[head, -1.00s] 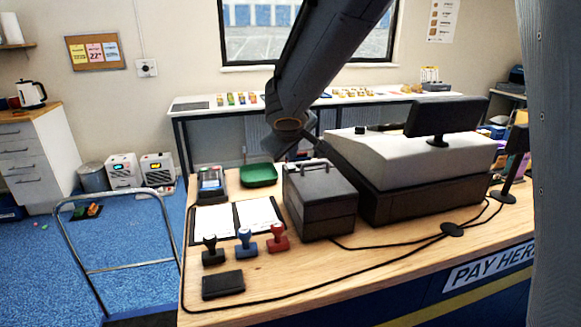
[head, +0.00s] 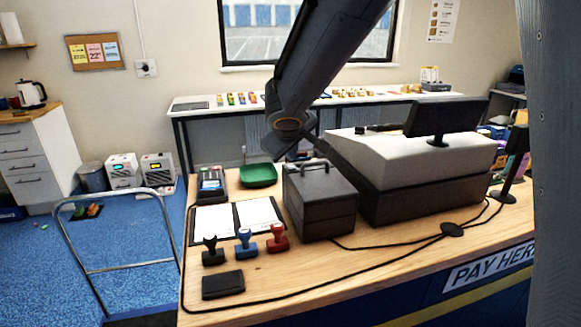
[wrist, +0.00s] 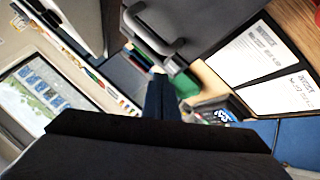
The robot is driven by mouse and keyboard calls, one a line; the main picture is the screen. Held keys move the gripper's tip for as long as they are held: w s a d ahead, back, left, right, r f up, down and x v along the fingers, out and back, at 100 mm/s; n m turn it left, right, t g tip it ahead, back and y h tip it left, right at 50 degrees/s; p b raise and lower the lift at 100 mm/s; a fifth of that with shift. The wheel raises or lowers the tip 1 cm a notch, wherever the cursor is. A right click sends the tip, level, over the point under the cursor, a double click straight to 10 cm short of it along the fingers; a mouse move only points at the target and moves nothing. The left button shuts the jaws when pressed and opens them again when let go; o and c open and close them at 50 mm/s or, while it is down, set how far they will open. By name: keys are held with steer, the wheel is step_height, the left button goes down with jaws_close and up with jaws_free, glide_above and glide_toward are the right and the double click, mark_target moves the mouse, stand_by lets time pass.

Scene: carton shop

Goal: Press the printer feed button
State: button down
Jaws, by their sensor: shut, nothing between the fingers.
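My gripper (wrist: 158,96) shows as two dark fingers shut together with nothing between them. In the head view my wrist hangs behind the black cash box, and the fingers cannot be made out clearly. A pale till (head: 405,152) with a dark base and a black screen (head: 440,118) stands right of the wrist. Low dark parts (head: 380,127) lie along its top; I cannot tell whether one is the printer. No feed button can be made out. A pale casing, likely the till, is at the upper left in the wrist view (wrist: 84,22).
The cash box (head: 320,200) stands close to my wrist and the till; its handle (wrist: 155,32) faces the wrist camera. A card terminal (head: 211,184), green tray (head: 258,174), clipboard (head: 235,217) and stamps (head: 246,242) occupy the counter's left. A black cable (head: 370,262) crosses the front.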

mark_target(291, 168)
steer(key=shift+f+b, duration=0.2)
steer(key=shift+b, duration=0.1)
steer(key=shift+f+b, duration=0.25)
steer(key=shift+b, duration=0.2)
steer(key=shift+f+b, duration=0.4)
steer(key=shift+b, duration=0.15)
stand_by(1.0)
steer(key=shift+r, duration=0.1)
steer(key=shift+r+p, duration=0.55)
steer(key=shift+r, duration=0.2)
steer(key=shift+r+p, duration=2.05)
steer(key=shift+r, duration=0.5)
